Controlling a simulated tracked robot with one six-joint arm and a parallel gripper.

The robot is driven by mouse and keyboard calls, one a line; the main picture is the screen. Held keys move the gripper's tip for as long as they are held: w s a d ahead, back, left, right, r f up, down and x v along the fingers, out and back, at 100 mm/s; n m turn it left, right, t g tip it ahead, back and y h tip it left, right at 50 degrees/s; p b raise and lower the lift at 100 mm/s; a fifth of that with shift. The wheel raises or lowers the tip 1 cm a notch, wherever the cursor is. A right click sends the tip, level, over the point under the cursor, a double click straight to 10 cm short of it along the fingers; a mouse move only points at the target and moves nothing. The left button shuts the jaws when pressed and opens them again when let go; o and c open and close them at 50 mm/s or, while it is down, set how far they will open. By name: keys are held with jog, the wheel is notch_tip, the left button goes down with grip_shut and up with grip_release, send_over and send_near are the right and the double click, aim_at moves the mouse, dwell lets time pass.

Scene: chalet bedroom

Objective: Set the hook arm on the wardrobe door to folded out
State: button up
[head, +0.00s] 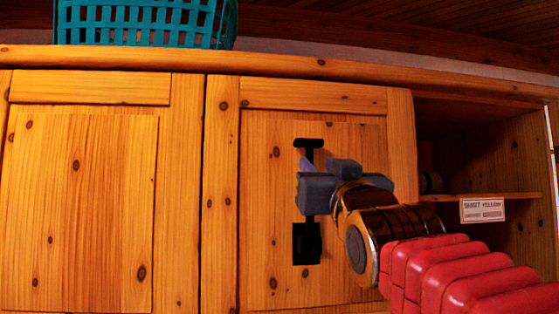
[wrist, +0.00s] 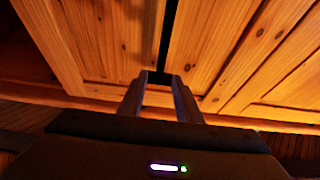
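The wardrobe door (head: 258,200) is knotty pine and looks shut. A black hook arm (head: 309,144) runs upright on its panel, with a short crossbar at the top and a blocky black base (head: 306,244) below. My gripper (head: 318,166) is in front of the upper part of the arm and hides its middle. In the wrist view the two fingers of my gripper (wrist: 158,82) stand apart, with the black crossbar end (wrist: 159,77) between or just beyond their tips. The hook arm (wrist: 169,35) stretches away as a dark strip. I cannot tell whether the fingers touch it.
A teal woven basket (head: 145,24) stands on top of the wardrobe at left. Another pine door (head: 80,210) is on the left.

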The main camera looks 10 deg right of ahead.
aim_at(310, 158)
jog(key=shift+x, duration=2.95)
jog(key=shift+c, duration=0.7)
grip_shut()
jog(key=shift+a, duration=0.1)
